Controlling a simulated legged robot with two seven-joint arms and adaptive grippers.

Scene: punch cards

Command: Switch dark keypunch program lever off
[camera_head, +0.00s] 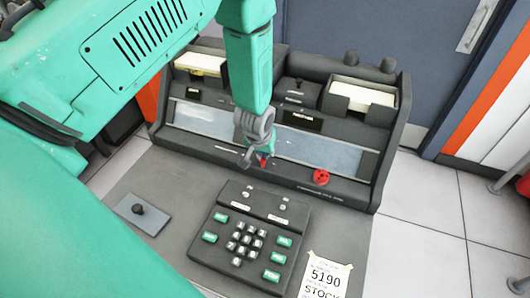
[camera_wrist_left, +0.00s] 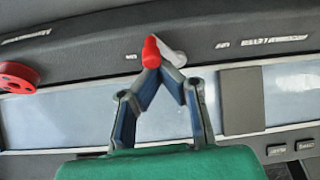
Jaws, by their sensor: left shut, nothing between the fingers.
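The dark keypunch (camera_head: 290,175) stands on a grey desk top in the head view. A small lever with a red tip (camera_wrist_left: 151,50) sits on its front ledge, and the red also shows in the head view (camera_head: 263,162). A pale piece lies right beside the red tip in the wrist view. My left gripper (camera_wrist_left: 158,72) is shut and empty, its fingertips right at the red tip; whether they touch it I cannot tell. In the head view my left gripper (camera_head: 258,155) hides part of the lever. My right gripper is not in view.
A red round knob (camera_head: 321,177) is on the ledge to the right. A keypad with green and white keys (camera_head: 245,235) stands in front. A grey plate with a black knob (camera_head: 142,213) lies at left, and a paper note (camera_head: 325,278) at front right.

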